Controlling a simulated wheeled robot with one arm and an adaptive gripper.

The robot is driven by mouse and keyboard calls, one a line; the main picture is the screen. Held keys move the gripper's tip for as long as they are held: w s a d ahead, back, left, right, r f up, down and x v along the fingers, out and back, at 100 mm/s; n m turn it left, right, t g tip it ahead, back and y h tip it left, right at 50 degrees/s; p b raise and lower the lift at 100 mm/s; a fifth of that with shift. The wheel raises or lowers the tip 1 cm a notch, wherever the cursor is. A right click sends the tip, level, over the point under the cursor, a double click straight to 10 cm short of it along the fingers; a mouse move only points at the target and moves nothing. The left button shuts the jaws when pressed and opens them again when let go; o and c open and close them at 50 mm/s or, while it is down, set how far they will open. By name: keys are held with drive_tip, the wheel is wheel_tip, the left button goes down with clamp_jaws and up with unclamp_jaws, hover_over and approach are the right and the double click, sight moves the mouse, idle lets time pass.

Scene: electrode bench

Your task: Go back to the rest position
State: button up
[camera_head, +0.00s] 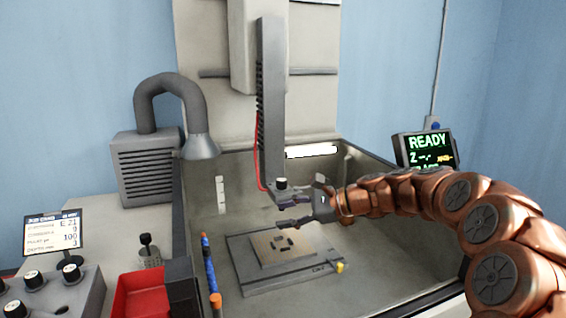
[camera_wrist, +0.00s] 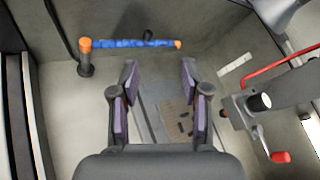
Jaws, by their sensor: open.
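My gripper (camera_head: 296,206) reaches in from the right in the head view, above the machine's tank. In the wrist view my gripper (camera_wrist: 158,85) has its two fingers spread apart with nothing between them. Below it lies a flat tan plate (camera_head: 282,246) with dark slots, on a grey base plate (camera_head: 245,276). The tan plate also shows in the wrist view (camera_wrist: 178,118), partly hidden by a finger. The machine's vertical head (camera_head: 270,100) ends in a small holder (camera_head: 281,184) close to my fingers; whether they touch is unclear.
A blue hose with orange ends (camera_head: 208,262) stands at the tank's left side; it also shows in the wrist view (camera_wrist: 130,43). A red tray (camera_head: 140,293) and a knob panel (camera_head: 50,292) are at left. A screen (camera_head: 428,150) reads READY.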

drive_tip(key=s+f+n+g+h, duration=0.2)
drive_tip(key=s+f+n+h, duration=0.15)
drive_tip(key=s, duration=0.75)
drive_tip(key=s+f+n+g+h, duration=0.2)
drive_tip(key=s+n, duration=0.3)
drive_tip(key=s, duration=0.6)
drive_tip(key=s+d+f+n+h, duration=0.3)
drive_tip(key=s+d, duration=0.5)
drive_tip(key=s, duration=0.3)
drive_tip(key=s+d+f+n+g+h, duration=0.1)
drive_tip(key=s+d+f+n+h, duration=0.2)
drive_tip(key=s+d, duration=0.6)
wheel_tip(320, 180, down, 3)
drive_tip(key=shift+s+r+h, duration=0.1)
drive_tip(key=shift+s+h, duration=0.85)
drive_tip(key=shift+h, duration=0.1)
